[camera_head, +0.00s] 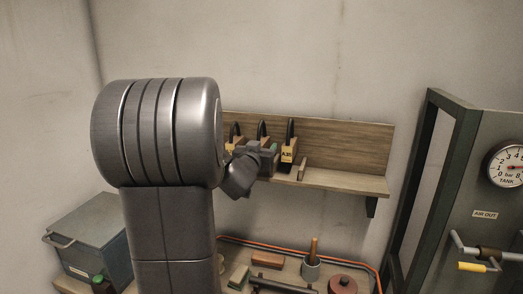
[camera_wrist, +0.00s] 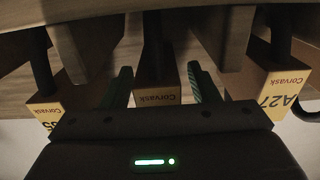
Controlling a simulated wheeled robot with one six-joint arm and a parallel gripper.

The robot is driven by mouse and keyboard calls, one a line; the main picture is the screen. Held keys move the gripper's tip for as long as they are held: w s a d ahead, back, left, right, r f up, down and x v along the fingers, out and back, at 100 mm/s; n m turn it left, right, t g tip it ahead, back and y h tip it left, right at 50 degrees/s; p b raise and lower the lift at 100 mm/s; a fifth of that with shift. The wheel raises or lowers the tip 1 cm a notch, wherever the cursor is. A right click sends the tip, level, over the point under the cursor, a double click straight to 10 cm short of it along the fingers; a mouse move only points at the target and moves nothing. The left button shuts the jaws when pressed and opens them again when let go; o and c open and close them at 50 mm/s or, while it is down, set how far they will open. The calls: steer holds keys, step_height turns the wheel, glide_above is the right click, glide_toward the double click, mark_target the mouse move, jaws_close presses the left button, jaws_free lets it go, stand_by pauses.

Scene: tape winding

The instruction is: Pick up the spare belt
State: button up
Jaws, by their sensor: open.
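Three black belts in tan card sleeves hang side by side at the wall shelf in the head view: a left one (camera_head: 235,130), a middle one (camera_head: 262,130) and a right one (camera_head: 289,151) whose label looks like A35. Which is the spare belt I cannot tell. My gripper (camera_head: 268,153) is at the middle belt. In the wrist view my gripper (camera_wrist: 158,74) is open, its green fingers on either side of the middle sleeve (camera_wrist: 157,97), with visible gaps. That sleeve reads Corvask; its number is hidden. A sleeve marked A27 (camera_wrist: 282,80) is to the right, another (camera_wrist: 47,110) to the left.
Wooden dividers (camera_wrist: 235,35) stand between the sleeves, close to my fingers. The wooden shelf (camera_head: 345,180) is empty on its right. A gauge panel (camera_head: 495,200) is at right.

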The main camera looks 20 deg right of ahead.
mark_target(262, 120)
steer(key=c, duration=1.1)
steer(key=shift+r, duration=0.1)
step_height(262, 120, up, 12)
steer(key=p, duration=0.6)
steer(key=shift+r, duration=2.85)
